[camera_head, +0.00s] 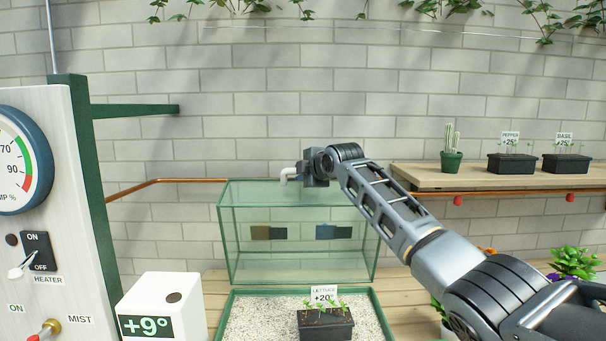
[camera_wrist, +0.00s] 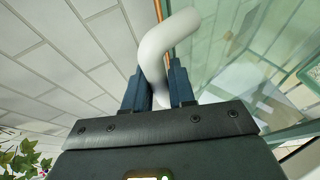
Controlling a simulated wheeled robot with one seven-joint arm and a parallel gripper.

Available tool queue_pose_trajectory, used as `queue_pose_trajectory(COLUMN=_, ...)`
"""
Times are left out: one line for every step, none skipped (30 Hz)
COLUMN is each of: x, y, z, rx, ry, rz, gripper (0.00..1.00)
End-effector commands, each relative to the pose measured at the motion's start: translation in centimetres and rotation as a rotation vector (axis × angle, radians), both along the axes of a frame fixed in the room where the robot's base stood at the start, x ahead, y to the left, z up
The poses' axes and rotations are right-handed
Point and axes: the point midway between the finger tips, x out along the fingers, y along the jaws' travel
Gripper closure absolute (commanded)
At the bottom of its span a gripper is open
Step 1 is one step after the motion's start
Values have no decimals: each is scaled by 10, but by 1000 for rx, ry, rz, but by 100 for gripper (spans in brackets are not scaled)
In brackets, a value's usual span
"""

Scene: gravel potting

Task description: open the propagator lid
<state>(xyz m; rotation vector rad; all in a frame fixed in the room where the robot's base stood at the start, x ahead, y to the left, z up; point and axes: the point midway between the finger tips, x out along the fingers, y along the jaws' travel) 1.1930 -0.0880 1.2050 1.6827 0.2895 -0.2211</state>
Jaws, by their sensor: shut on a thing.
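The propagator lid (camera_head: 231,234) is a clear glass box with green edges. It stands raised along the back of the green-rimmed propagator tray (camera_head: 221,314), leaving the tray uncovered in front. My gripper (camera_head: 298,172) is at the lid's upper edge, shut on its white bent handle (camera_head: 287,175). In the wrist view the two dark fingers (camera_wrist: 160,90) sit on either side of the white handle (camera_wrist: 165,45), with the greenish glass (camera_wrist: 240,60) to the right. Part of the handle is hidden between the fingers.
A lettuce pot (camera_head: 326,325) stands on gravel in the tray. A white +9° box (camera_head: 163,305) and a control panel (camera_head: 50,200) are at left. A shelf (camera_head: 480,178) with a cactus and seedling pots is at right. A copper pipe (camera_head: 150,183) runs along the wall.

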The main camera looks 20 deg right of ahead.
Motion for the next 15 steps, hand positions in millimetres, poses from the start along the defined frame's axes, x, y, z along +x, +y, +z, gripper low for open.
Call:
queue_pose_trajectory(x=0, y=0, z=0, rx=-2, ry=0, rz=1, gripper=100)
queue_pose_trajectory(x=0, y=0, z=-1, rx=-1, ry=0, rz=0, gripper=100)
queue_pose_trajectory(x=0, y=0, z=-1, rx=-2, ry=0, rz=1, gripper=100)
queue_pose_trajectory(x=0, y=0, z=-1, rx=-2, ry=0, rz=1, gripper=100)
queue_pose_trajectory(x=0, y=0, z=-1, rx=-1, ry=0, rz=0, gripper=100)
queue_pose_trajectory(x=0, y=0, z=-1, rx=-2, ry=0, rz=1, gripper=100)
queue_pose_trajectory(x=0, y=0, z=-1, rx=-1, ry=1, rz=0, gripper=100)
queue_pose_trajectory(x=0, y=0, z=-1, rx=-2, ry=1, rz=1, gripper=100)
queue_pose_trajectory(x=0, y=0, z=-1, rx=-1, ry=1, rz=0, gripper=100)
queue_pose_trajectory(x=0, y=0, z=-1, rx=-1, ry=1, rz=0, gripper=100)
queue_pose_trajectory(x=0, y=0, z=-1, rx=-1, ry=1, rz=0, gripper=74)
queue_pose_trajectory(x=0, y=0, z=-1, rx=-1, ry=1, rz=0, gripper=70)
queue_pose_trajectory(x=0, y=0, z=-1, rx=-1, ry=1, rz=0, gripper=67)
queue_pose_trajectory(x=0, y=0, z=-1, rx=-1, ry=1, rz=0, gripper=64)
queue_pose_trajectory(x=0, y=0, z=-1, rx=-1, ry=1, rz=0, gripper=60)
